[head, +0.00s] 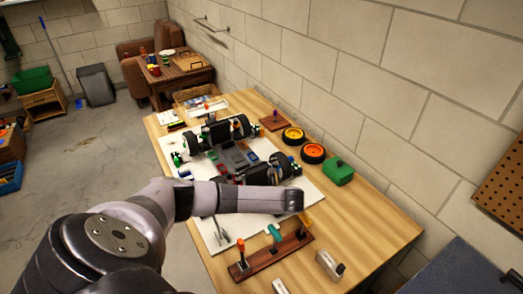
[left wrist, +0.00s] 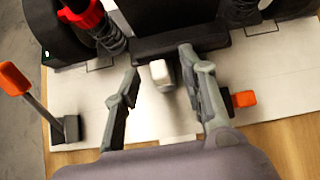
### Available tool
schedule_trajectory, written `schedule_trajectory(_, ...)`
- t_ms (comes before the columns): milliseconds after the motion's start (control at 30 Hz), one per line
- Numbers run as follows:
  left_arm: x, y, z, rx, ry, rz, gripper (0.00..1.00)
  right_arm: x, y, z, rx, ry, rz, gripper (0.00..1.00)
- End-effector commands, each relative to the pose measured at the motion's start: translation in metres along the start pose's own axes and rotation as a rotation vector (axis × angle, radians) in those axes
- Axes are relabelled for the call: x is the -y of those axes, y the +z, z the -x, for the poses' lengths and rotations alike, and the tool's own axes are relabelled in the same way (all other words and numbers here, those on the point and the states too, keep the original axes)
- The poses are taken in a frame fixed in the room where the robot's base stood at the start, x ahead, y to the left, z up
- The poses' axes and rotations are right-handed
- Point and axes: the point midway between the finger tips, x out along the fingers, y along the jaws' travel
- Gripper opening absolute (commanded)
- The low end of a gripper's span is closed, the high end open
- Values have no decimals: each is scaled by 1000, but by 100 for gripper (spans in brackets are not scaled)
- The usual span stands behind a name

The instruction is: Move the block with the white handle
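A small white handle (left wrist: 160,73) shows in the left wrist view, between my two fingers and close against a dark block-like bar (left wrist: 180,45). I cannot tell whether the handle is fixed to that bar. My left gripper (left wrist: 159,62) is open, with a finger on each side of the handle and gaps between. In the head view my left arm reaches over the near end of the car, and its wrist hides the fingers and the handle. My right gripper is in neither view.
The RC car (head: 238,155) sits on a white board (head: 207,228) on the wooden table (head: 385,225). An orange-tipped tool (left wrist: 15,80) stands left of my fingers.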

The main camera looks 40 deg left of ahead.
Motion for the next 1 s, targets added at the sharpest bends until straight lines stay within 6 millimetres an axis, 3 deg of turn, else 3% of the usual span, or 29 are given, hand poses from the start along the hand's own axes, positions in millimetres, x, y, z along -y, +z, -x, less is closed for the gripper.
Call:
schedule_trajectory(167, 0, 0, 0, 0, 0, 0, 38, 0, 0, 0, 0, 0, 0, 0)
schedule_trajectory(733, 0, 0, 1, 0, 0, 0, 1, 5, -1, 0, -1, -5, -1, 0)
schedule_trajectory(1000, 0, 0, 1, 0, 0, 0, 0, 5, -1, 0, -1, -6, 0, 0)
